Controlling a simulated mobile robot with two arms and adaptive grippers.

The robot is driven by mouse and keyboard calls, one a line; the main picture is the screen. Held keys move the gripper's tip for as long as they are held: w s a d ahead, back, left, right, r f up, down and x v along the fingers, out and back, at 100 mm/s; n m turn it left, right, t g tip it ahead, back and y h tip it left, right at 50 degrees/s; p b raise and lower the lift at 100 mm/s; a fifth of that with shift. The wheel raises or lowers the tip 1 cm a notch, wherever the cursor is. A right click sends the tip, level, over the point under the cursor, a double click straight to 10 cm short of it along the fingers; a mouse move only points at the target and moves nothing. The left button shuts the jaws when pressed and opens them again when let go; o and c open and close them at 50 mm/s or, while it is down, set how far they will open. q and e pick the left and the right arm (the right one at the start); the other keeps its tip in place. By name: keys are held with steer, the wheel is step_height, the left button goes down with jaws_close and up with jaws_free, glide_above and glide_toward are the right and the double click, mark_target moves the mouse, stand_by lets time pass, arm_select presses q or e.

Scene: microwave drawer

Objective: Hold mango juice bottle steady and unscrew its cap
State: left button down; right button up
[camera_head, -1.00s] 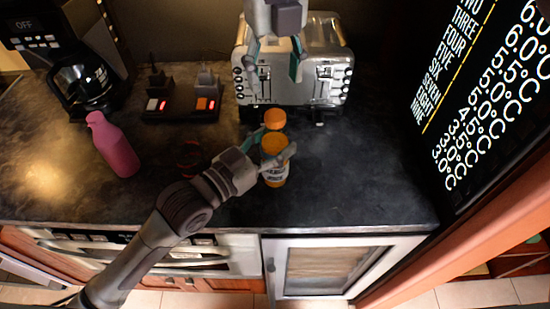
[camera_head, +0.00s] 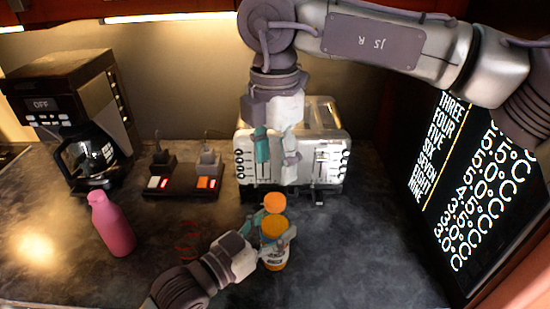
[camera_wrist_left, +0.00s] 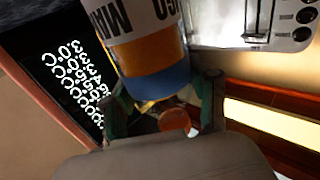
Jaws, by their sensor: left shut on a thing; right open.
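The orange mango juice bottle (camera_head: 273,260) stands upright on the dark counter. My left gripper (camera_head: 274,229) is shut around its upper part. In the left wrist view the bottle (camera_wrist_left: 140,35) appears upside down, with part of its label and a blue band showing. A round orange cap (camera_head: 275,203) shows apart from the bottle, just beyond its top in the head view. It also shows between the fingers in the left wrist view (camera_wrist_left: 174,120). I cannot tell what supports it. My right gripper (camera_head: 277,150) is open and empty, above the cap and in front of the toaster.
A chrome toaster (camera_head: 318,150) stands behind the bottle. A pink bottle (camera_head: 112,225), a coffee maker (camera_head: 70,95) and a power strip (camera_head: 185,183) are to the left. A dark panel with white text (camera_head: 475,200) bounds the right. Counter to the bottle's right is clear.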

mark_target(275, 199)
steer(key=m, duration=0.2)
steer(key=shift+m, duration=0.3)
steer(key=shift+f+m, duration=0.3)
steer(key=shift+m, duration=0.1)
step_height(275, 199, down, 7)
steer(key=shift+f, duration=0.2)
